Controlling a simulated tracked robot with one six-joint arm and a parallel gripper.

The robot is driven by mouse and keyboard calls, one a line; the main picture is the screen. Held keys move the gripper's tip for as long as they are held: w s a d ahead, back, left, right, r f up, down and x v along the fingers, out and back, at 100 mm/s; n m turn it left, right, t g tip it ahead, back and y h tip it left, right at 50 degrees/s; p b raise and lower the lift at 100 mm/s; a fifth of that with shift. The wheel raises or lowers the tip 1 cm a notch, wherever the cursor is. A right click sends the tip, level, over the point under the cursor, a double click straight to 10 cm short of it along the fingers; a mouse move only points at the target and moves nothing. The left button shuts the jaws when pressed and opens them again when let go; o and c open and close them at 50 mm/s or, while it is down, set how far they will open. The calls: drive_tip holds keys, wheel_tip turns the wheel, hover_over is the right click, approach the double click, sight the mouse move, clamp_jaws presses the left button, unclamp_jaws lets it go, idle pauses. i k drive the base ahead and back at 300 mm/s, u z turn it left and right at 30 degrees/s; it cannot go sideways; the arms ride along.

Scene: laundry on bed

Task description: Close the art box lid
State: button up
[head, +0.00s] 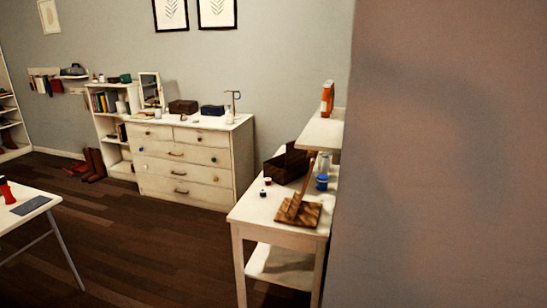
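A dark brown box (284,168) sits on the white desk at the right, towards its back. It looks like the art box. A dark panel stands up at its rear right and looks like a raised lid, but the box is small and dim here, so I cannot tell its exact angle. My gripper is not in view.
A wooden stand (299,210), small jars and a blue container (322,182) share the desk (251,207) with the box. A raised shelf (322,130) overhangs its back right. A grey wall (450,160) fills the right side. Dark floor (150,245) lies open between desk and left table.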

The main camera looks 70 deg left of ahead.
sight(293, 156)
drive_tip(key=u, duration=1.4)
drive_tip(key=i, duration=0.25)
drive_tip(key=u, duration=1.2)
drive_tip(key=i, duration=1.1)
drive_tip(key=z, duration=0.2)
